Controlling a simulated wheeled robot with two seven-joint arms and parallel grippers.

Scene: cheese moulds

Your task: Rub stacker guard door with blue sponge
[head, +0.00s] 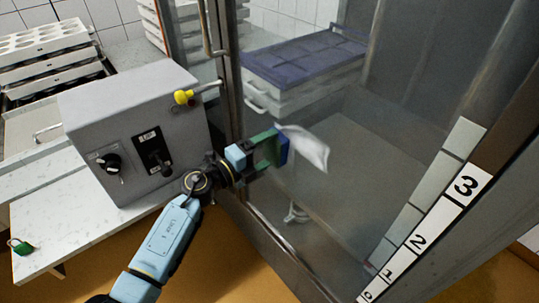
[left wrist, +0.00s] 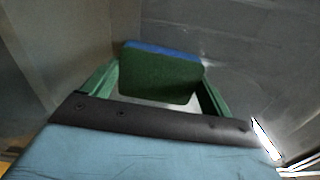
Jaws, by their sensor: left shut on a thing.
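My left gripper (head: 268,154) is shut on the blue sponge (head: 284,148), which has a blue side and a dark green side. In the left wrist view the sponge (left wrist: 160,78) sits between the green fingers, its green face toward the camera and a blue edge on top. The stacker guard door (head: 345,205) is a clear pane in a metal frame. The sponge is at the pane's left part; I cannot tell whether it touches. A whitish patch (head: 310,150) shows just right of the sponge. My right gripper is in neither view.
A grey control box (head: 135,130) with a black knob, a lever and a yellow knob stands left of the door on a pale worktop (head: 85,215). A green padlock (head: 20,246) lies there. A purple-topped stack (head: 305,62) shows behind the pane. A numbered scale (head: 425,235) runs at right.

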